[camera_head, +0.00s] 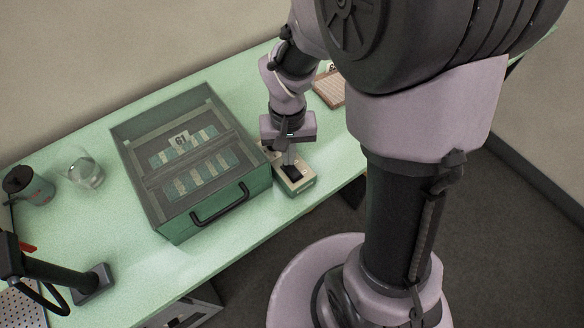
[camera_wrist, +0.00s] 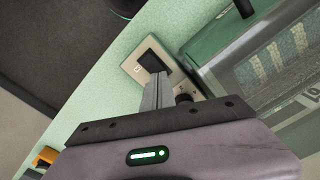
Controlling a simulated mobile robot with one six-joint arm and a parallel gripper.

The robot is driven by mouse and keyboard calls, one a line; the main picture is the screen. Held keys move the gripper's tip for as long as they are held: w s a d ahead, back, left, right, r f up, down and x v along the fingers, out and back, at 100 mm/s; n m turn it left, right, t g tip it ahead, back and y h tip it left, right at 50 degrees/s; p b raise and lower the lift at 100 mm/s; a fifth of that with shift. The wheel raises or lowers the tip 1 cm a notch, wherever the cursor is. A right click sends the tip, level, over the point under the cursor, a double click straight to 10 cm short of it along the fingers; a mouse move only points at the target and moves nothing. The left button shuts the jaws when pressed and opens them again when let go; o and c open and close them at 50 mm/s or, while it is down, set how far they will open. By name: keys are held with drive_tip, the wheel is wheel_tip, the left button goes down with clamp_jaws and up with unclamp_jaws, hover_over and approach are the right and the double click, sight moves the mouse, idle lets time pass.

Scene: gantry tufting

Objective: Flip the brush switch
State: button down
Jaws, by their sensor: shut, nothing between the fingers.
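The brush switch is a beige box (camera_head: 298,184) with a black rocker (camera_head: 291,172), lying on the green table just right of the green case. In the wrist view the beige plate (camera_wrist: 131,66) and its dark rocker (camera_wrist: 151,61) show just beyond my fingers. My gripper (camera_head: 290,158) is shut and empty, pointing down at the rocker. Its fingertips (camera_wrist: 159,80) overlap the near edge of the rocker in the wrist view; I cannot tell whether they touch it. Part of the box is hidden behind my fingers and gripper body.
The green case (camera_head: 222,210) with a black handle and clear lid stands close left of the switch. A brown slatted block (camera_head: 329,90) lies behind my arm. The table's front edge is near.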

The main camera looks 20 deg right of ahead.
drive_tip(key=shift+f+b, duration=0.55)
drive_tip(key=shift+f, duration=0.15)
wheel_tip(320, 180, up, 7)
drive_tip(key=p, duration=0.6)
drive_tip(key=shift+r, duration=0.15)
idle(0.3)
drive_tip(key=s+a+r+t+y+b, duration=0.1)
drive_tip(key=s+a+r+t+b, duration=0.1)
drive_tip(key=s+r, duration=0.3)
drive_tip(key=s+a+r+m+t+y+b, duration=0.1)
drive_tip(key=s+a+r+t+b, duration=0.1)
drive_tip(key=s+r+t+b, duration=0.1)
drive_tip(key=s+r+b, duration=0.1)
drive_tip(key=s+r, duration=0.1)
drive_tip(key=s, duration=0.1)
drive_tip(key=shift+s+r+t+b, duration=0.3)
drive_tip(key=shift+s+r+t, duration=0.05)
drive_tip(key=shift+t, duration=0.05)
